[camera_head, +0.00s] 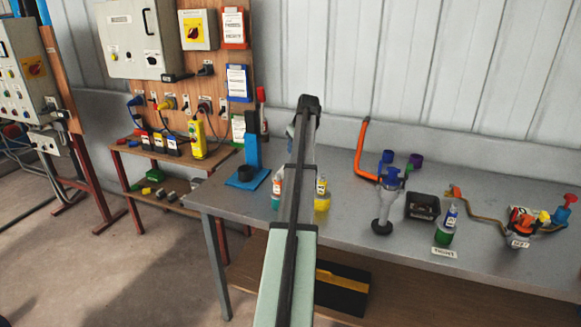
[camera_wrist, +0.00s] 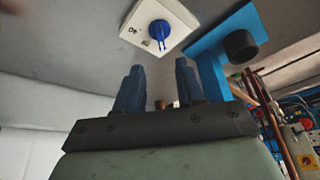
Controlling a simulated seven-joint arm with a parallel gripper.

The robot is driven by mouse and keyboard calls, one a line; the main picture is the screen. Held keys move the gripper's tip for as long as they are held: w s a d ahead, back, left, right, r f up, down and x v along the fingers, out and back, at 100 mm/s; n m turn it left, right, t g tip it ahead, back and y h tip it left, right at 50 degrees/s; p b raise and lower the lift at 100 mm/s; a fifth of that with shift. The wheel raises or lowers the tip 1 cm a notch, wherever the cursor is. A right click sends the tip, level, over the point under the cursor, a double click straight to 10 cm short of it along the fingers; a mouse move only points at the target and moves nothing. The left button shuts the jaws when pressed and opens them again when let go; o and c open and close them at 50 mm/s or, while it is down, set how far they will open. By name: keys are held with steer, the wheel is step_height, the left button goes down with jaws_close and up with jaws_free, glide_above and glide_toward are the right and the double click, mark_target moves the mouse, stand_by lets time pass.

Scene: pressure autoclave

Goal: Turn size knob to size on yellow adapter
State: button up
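A blue knob (camera_wrist: 157,32) sits on a white plate (camera_wrist: 128,38) with small dark markings, in the wrist view. The markings are too small to read. My gripper (camera_wrist: 159,68) has two blue fingers spread apart, with nothing between them. Its fingertips point toward the plate and are apart from the knob. In the head view my arm hides the plate and most of the gripper. A yellow-based piece (camera_head: 321,201) with a label stands on the table just right of my arm; I cannot tell whether it is the yellow adapter.
A blue stand with a black cylinder (camera_wrist: 241,45) is close to the plate's right in the wrist view; its blue base (camera_head: 247,180) shows left of my arm. A teal-and-orange piece (camera_head: 277,192) stands near. A grey pedestal (camera_head: 382,217) and black box (camera_head: 422,206) stand farther right.

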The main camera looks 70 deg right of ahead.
steer(key=x, duration=1.1)
steer(key=shift+f, duration=0.3)
jaws_close()
